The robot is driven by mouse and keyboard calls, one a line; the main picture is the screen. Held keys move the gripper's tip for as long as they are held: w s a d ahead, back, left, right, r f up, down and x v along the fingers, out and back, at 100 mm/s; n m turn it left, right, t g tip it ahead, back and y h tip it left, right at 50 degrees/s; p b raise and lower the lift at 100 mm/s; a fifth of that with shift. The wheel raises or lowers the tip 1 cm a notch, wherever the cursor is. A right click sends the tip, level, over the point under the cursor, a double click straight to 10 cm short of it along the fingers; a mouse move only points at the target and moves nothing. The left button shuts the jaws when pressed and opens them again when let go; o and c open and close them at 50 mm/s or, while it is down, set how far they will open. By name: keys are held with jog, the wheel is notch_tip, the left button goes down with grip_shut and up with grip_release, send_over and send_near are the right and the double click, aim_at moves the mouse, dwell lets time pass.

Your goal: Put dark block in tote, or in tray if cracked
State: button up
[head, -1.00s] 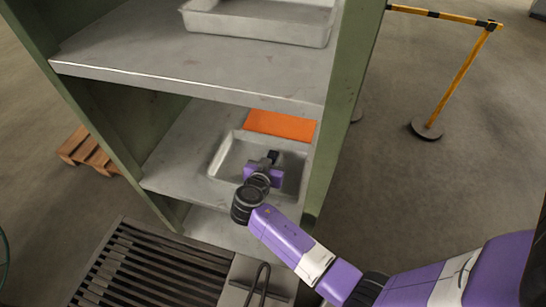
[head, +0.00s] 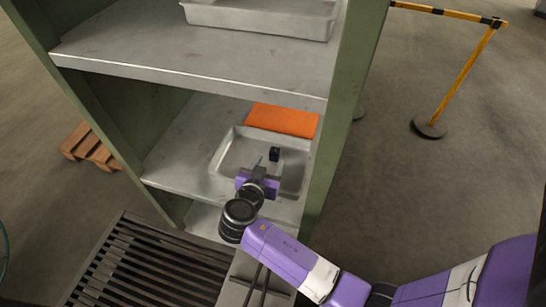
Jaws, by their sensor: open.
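A small dark block (head: 275,154) lies inside a grey metal tray (head: 228,148) on the middle shelf, toward the tray's back. No crack can be made out at this size. My gripper (head: 266,164) is open and empty over the front part of the tray, just in front of the block and apart from it. My wrist hides part of the tray's front rim. I cannot make out a tote in this view.
An orange mat or pad (head: 282,121) lies behind the tray. A second metal tray (head: 262,17) stands on the upper shelf (head: 180,60). Green side panels (head: 345,110) bound the shelves closely. A slatted dark rack (head: 150,265) stands in front at lower left.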

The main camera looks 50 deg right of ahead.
jog(key=v, duration=0.5)
dwell(0.5)
